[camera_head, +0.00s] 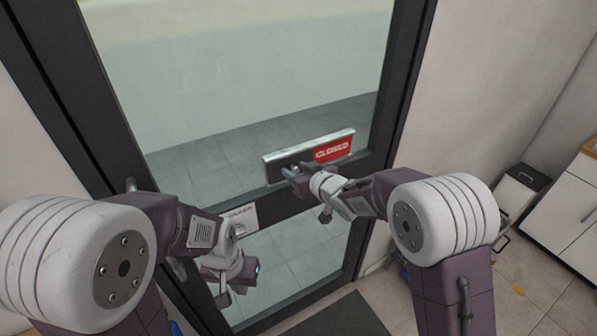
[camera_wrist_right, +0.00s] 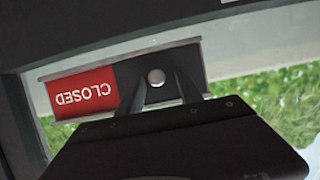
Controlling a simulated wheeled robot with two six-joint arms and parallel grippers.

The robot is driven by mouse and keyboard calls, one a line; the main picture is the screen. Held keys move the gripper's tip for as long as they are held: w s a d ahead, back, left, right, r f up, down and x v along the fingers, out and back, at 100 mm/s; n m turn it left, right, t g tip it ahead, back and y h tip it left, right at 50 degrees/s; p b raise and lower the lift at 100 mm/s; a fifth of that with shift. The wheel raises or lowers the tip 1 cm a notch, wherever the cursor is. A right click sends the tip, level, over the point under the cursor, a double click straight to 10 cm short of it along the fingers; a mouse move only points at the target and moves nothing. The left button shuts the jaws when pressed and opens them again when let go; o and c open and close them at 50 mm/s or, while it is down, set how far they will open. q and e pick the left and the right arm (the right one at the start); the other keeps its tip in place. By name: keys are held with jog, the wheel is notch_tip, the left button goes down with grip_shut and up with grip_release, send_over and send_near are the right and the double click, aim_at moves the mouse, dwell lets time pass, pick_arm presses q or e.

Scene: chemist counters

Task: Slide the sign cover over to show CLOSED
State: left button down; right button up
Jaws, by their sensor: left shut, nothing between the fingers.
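The sign (camera_head: 308,155) is fixed to the glass door. Its red CLOSED panel (camera_head: 333,149) shows at the right end in the head view, and it also shows upside down at the left in the right wrist view (camera_wrist_right: 82,92). The dark sliding cover (camera_head: 283,168) sits over the other end. A round, light knob (camera_wrist_right: 156,77) stands on the cover. My right gripper (camera_head: 291,171) is open at the cover, with its fingers (camera_wrist_right: 162,84) on either side of the knob and visible gaps. My left gripper (camera_head: 223,299) is shut and empty, low at the left.
The dark door frame (camera_head: 400,90) surrounds the glass. A small white notice (camera_head: 243,220) is on the door below the sign. A dark mat (camera_head: 335,318) lies on the floor. A white bin (camera_head: 517,190) and a cabinet (camera_head: 565,205) stand at the right.

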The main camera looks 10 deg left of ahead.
jog(key=shift+s, duration=0.2)
jog(key=shift+s+d+b, duration=0.25)
jog(key=shift+d+b, duration=0.05)
jog(key=shift+d, duration=0.05)
jog(key=b+v, duration=0.1)
jog(key=v, duration=0.7)
jog(key=shift+r, duration=0.15)
jog(key=shift+s+a, duration=0.1)
jog(key=shift+a, duration=0.05)
